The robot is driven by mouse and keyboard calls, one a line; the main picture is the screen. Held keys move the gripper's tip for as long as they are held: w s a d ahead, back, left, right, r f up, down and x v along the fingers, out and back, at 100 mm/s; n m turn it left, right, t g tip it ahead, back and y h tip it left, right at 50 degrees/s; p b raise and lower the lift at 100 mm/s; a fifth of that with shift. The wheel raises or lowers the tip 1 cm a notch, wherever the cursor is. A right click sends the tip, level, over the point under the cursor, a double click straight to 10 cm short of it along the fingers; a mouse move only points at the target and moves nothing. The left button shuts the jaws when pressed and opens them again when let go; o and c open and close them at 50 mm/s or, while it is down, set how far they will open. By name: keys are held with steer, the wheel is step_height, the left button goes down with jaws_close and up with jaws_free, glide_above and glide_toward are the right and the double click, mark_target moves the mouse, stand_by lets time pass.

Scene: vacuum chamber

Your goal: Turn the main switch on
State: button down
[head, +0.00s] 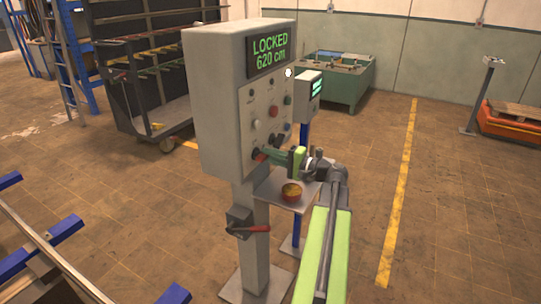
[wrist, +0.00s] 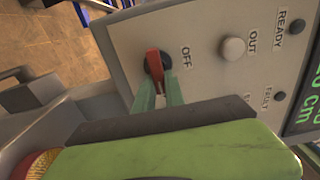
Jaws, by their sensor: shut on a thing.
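The main switch (wrist: 154,62) is a red handle on a black round base, low on the grey panel in the wrist view. The word OFF stands to its right there. My gripper (wrist: 159,84) has its two green fingers shut on the red handle's near end. In the head view my gripper (head: 263,153) reaches the lower part of the control cabinet (head: 216,110) from the right. The switch is mostly hidden there by the fingers. The cabinet's display (head: 269,52) reads LOCKED 620 cm.
A white OUT button (wrist: 232,48) sits beside the switch. A small shelf (head: 265,190) with an orange bowl (head: 291,192) is just below my gripper. A red-handled lever (head: 250,229) is on the cabinet's post. Open floor lies to the right.

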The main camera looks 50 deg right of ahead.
steer(key=c, duration=1.5)
jaws_free()
steer(key=shift+o, duration=0.5)
steer(key=shift+s, duration=0.15)
steer(key=v, duration=1.7)
steer(key=shift+s+f, duration=0.1)
